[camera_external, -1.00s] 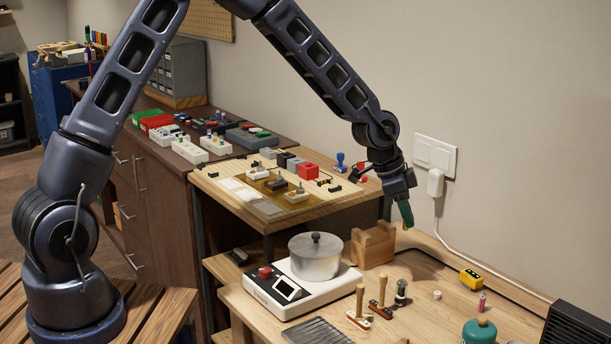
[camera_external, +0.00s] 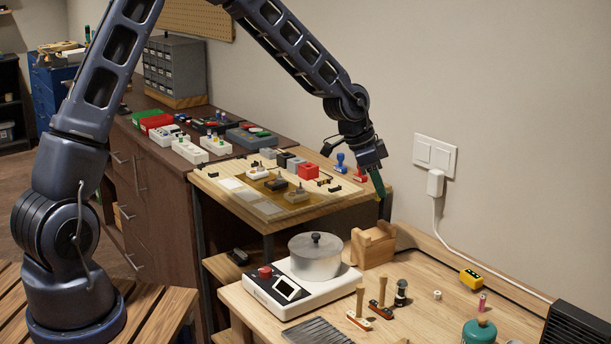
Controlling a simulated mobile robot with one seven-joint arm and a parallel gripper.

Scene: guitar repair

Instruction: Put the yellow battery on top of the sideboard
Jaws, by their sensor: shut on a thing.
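The sideboard (camera_external: 163,205) is the dark brown cabinet with drawers at left centre, beyond the shelf. Its top carries several trays, boxes and devices. My gripper is to the right of the sideboard, apart from it.
The raised wooden shelf (camera_external: 245,211) with small parts stands between my gripper and the sideboard. Below are a wooden block (camera_external: 372,249), a pot (camera_external: 315,258) on a white scale, and a yellow-black device (camera_external: 471,279). A grey drawer cabinet (camera_external: 174,70) stands on the sideboard's far end.

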